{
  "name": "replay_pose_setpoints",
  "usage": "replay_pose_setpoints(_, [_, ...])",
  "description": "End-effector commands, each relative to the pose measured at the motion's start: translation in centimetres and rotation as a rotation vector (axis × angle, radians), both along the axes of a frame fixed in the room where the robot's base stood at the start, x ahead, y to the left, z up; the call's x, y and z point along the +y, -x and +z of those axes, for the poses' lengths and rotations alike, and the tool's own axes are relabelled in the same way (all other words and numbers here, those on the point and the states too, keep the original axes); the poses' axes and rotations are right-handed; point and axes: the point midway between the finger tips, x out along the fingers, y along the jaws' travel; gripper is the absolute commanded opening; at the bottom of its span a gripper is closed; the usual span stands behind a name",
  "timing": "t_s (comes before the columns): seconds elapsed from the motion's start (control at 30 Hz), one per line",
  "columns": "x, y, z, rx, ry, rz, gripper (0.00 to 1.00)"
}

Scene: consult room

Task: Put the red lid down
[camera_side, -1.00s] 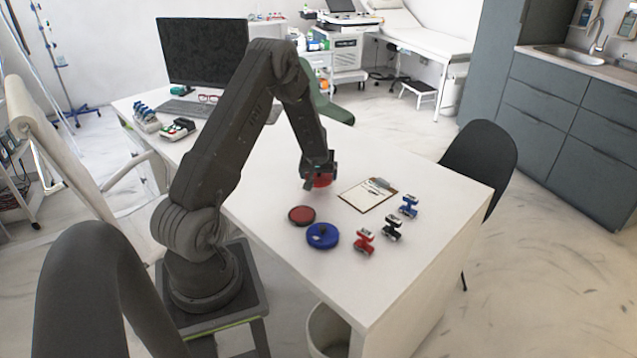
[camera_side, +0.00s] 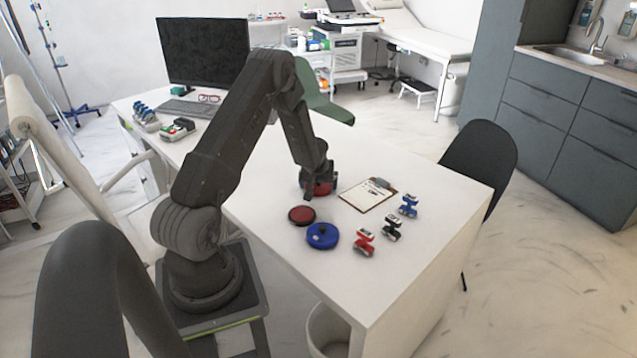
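The red lid (camera_side: 321,189) is at my gripper (camera_side: 317,190), low over the white table (camera_side: 270,185), left of the clipboard. The gripper's fingers are around the lid and hide much of it. The lid looks to be at or very near the tabletop; I cannot tell if it touches. A round dark-red container (camera_side: 301,215) sits on the table just in front of the gripper.
A clipboard (camera_side: 368,195) lies right of the gripper. Small red (camera_side: 364,242), black (camera_side: 392,228) and blue (camera_side: 408,206) clamp-like items stand to the right. A monitor (camera_side: 203,52) and keyboard (camera_side: 185,109) are at the back left. The table between monitor and gripper is clear.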

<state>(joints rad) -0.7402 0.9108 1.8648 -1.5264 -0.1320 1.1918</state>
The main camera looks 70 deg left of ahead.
Motion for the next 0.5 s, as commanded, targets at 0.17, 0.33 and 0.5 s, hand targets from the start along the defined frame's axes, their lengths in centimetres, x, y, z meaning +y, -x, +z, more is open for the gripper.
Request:
replay_pose_setpoints(0.17, [0.0,0.1,0.0,0.001,0.001,0.001,1.0])
replay_pose_setpoints(0.33, [0.0,0.0,0.1,0.001,0.001,0.001,1.0])
replay_pose_setpoints(0.5, [-0.4,0.1,1.7,-0.002,-0.001,0.001,1.0])
